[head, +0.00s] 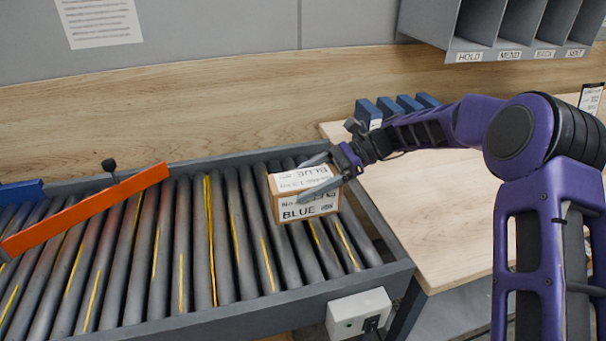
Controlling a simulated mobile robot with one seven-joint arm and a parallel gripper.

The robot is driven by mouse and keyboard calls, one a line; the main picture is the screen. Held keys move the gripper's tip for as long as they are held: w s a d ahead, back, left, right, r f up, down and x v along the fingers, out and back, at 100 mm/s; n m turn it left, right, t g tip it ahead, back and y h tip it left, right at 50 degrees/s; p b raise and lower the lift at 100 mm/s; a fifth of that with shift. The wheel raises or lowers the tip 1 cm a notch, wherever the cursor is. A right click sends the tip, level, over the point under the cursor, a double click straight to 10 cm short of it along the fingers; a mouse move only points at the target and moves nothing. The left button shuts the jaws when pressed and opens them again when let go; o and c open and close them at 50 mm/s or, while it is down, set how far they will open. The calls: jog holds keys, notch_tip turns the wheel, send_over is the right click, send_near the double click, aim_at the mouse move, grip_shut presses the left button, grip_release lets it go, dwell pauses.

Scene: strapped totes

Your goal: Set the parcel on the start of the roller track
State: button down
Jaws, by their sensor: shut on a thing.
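The parcel (290,198) is a small brown box with white labels on its top and front, the front one reading BLUE. It is at the right end of the roller track (230,235), over the grey rollers. My gripper (311,183) reaches in from the right and is shut on the parcel, with one finger on the front side and one across the top rear. The parcel looks about level. I cannot tell whether its underside touches the rollers.
An orange bar (85,212) slants across the track on the left, near a blue block (20,192). A wooden table (440,220) adjoins the track's right end, with several blue blocks (400,104) at its back. Grey labelled shelves (500,25) hang above. A white box (358,312) sits on the track's front side.

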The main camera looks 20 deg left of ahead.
jog(key=shift+f, duration=2.5)
grip_release()
jog(key=shift+f, duration=0.2)
jog(key=v, duration=1.2)
